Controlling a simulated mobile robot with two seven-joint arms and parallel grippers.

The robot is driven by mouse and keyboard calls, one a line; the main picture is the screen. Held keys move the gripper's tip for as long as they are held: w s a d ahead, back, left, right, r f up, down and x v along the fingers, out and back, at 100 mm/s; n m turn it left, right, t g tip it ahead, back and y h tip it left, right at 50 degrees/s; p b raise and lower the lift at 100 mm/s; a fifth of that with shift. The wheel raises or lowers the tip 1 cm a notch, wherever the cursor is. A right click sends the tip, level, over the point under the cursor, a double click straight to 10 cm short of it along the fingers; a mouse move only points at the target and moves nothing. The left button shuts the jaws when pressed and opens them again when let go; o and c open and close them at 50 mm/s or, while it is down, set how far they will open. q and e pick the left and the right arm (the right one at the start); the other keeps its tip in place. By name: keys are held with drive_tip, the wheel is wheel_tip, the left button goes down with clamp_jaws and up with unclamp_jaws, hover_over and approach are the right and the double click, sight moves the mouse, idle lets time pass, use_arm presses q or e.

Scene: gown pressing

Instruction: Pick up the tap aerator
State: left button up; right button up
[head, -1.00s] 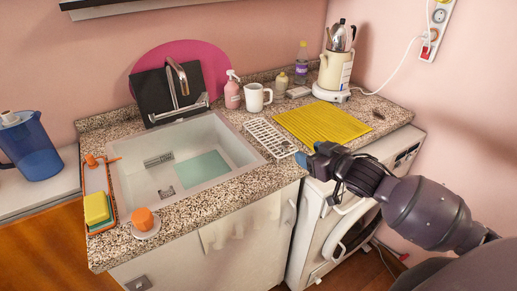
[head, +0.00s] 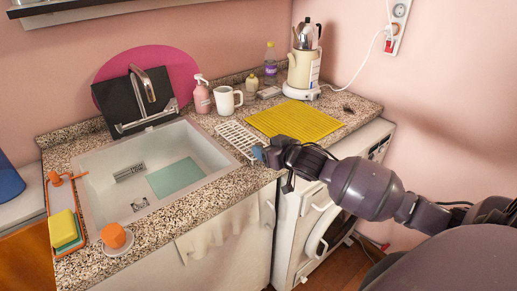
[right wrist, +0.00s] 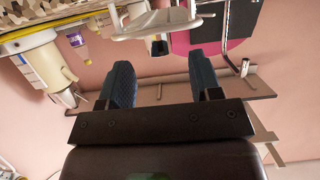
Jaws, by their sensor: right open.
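I cannot make out the tap aerator for certain in either view. A chrome tap (head: 143,86) stands behind the white sink (head: 215,150). My right gripper (head: 259,154) is near the front edge of the counter, by the right end of the white rack (head: 240,137). In the right wrist view its two fingers (right wrist: 162,82) are apart with nothing seen gripped between them. A small dark block (right wrist: 160,47) shows beyond the fingertips, and I cannot tell what it is. My left gripper is not in view.
A yellow mat (head: 293,119) lies right of the rack. A white mug (head: 227,100), pink soap bottle (head: 201,97) and cream kettle (head: 301,72) stand behind. A yellow sponge (head: 63,226) and orange brush (head: 113,236) are at the left front. A washing machine (head: 290,235) is below right.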

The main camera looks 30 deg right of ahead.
drive_tip(key=shift+x, duration=1.15)
drive_tip(key=shift+c, duration=1.3)
drive_tip(key=c, duration=0.8)
drive_tip(key=shift+r, duration=0.3)
wheel_tip(320, 180, up, 18)
drive_tip(key=p, duration=0.2)
drive_tip(key=shift+r+p, duration=0.15)
drive_tip(key=shift+p, duration=0.25)
clamp_jaws()
drive_tip(key=shift+r, duration=0.6)
